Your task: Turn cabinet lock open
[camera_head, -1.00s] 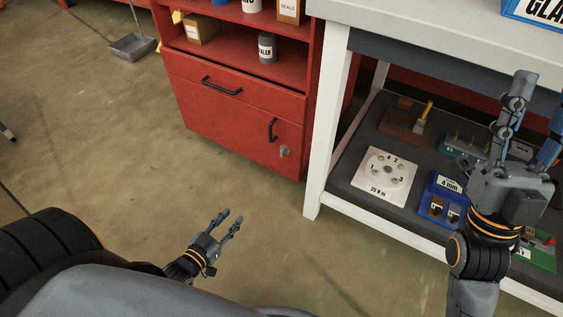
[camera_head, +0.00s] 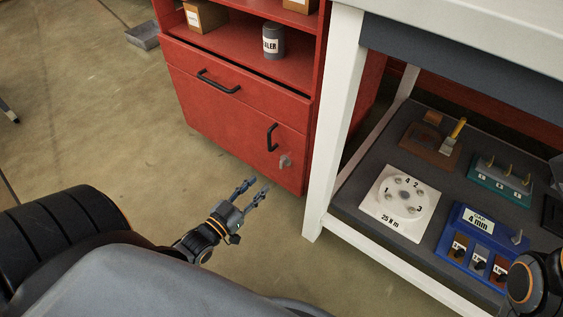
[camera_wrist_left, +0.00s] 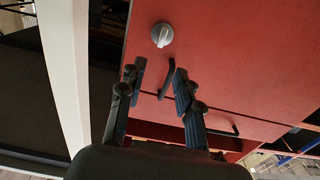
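The red cabinet (camera_head: 195,107) stands at the upper middle of the head view, with a drawer above a door. The cabinet lock (camera_head: 285,160) is a small grey knob on the door, right of the black door handle (camera_head: 271,137). In the left wrist view the lock (camera_wrist_left: 162,34) shows as a round knob with a raised bar, beyond the fingertips. My left gripper (camera_head: 254,190) is open and empty, in front of the door and short of the lock, apart from it. It also shows in the left wrist view (camera_wrist_left: 157,75). My right gripper is outside the head view.
A white-framed workbench (camera_head: 337,110) stands just right of the cabinet. Its lower shelf holds a white numbered plate (camera_head: 400,200), a blue 4 mm holder (camera_head: 474,242) and other fixtures. The floor before the cabinet is clear.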

